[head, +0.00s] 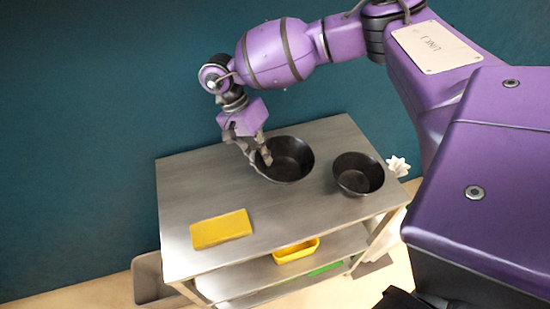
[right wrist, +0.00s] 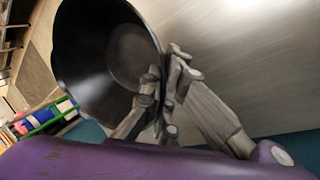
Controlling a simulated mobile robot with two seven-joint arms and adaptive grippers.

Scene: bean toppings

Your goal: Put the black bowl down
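Two black bowls are in the head view. The larger black bowl (head: 292,157) is at the back middle of the metal table. My right gripper (head: 262,158) is at its left rim. In the right wrist view, the fingers of the gripper (right wrist: 165,88) are closed on the rim of this bowl (right wrist: 90,50), one on each side of the wall. The bowl looks empty and about level. I cannot tell whether its base touches the table. The smaller black bowl (head: 358,176) stands upright to its right, a small gap away. My left gripper is not in view.
A yellow block or sponge (head: 221,229) lies at the front left of the steel table top (head: 290,215). A yellow container (head: 296,250) is on the shelf below. A white flower-like thing (head: 398,166) is by the right edge.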

